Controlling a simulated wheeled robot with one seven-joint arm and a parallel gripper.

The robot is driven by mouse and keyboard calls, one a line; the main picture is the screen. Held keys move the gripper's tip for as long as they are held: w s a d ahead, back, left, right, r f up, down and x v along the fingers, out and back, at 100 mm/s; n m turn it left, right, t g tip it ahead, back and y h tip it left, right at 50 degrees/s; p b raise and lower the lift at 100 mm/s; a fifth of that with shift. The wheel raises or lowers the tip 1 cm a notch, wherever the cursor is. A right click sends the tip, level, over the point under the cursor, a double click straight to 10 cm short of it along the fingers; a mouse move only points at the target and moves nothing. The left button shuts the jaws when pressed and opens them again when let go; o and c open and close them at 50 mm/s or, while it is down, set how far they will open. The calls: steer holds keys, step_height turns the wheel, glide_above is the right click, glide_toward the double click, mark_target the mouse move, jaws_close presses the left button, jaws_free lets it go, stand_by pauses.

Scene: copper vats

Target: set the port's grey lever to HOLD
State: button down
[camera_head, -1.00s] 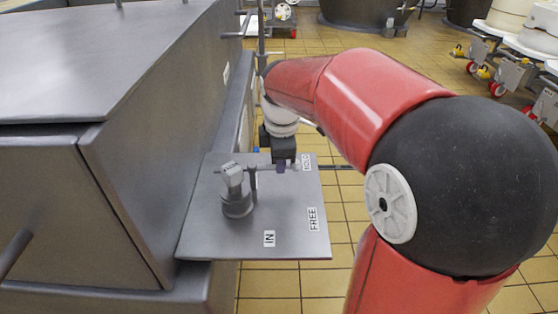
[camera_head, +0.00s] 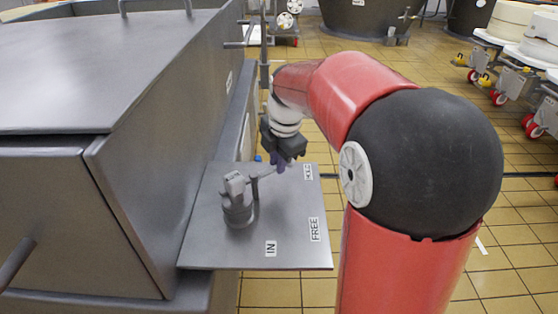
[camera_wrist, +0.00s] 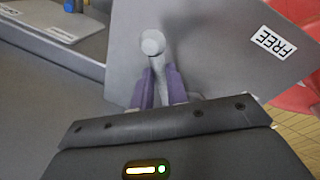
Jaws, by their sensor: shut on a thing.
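The port (camera_head: 238,212) is a grey upright cylinder on a flat grey plate (camera_head: 205,250). Its grey lever (camera_head: 266,173) reaches out from the top toward the upper right, roughly toward the HOLD label (camera_head: 308,172). I cannot tell if it lines up exactly. The FREE label (camera_head: 314,229) and the IN label (camera_head: 271,248) lie nearer the front. My gripper (camera_head: 281,164) is shut on the lever near its outer end. In the wrist view, its purple fingers (camera_wrist: 160,88) flank the lever, and the round end knob (camera_wrist: 152,42) shows beyond them.
A large grey metal vat body (camera_head: 110,70) with a sloped top stands to the left, close beside the plate. Yellow tiled floor is open to the right. Wheeled trolleys with white round loads (camera_head: 535,45) stand at the far right.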

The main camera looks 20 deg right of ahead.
steer(key=shift+w+a, duration=0.1)
steer(key=c, duration=1.4)
jaws_free()
steer(key=shift+s+d+r+p, duration=0.1)
steer(key=shift+s+r, duration=0.15)
steer(key=shift+r, duration=1.05)
steer(key=shift+s+d+r+p, duration=0.1)
steer(key=shift+s+r, duration=0.15)
steer(key=shift+r, duration=1)
steer(key=shift+s+d+r+p, duration=0.1)
steer(key=shift+s+r, duration=0.15)
steer(key=shift+r, duration=1.05)
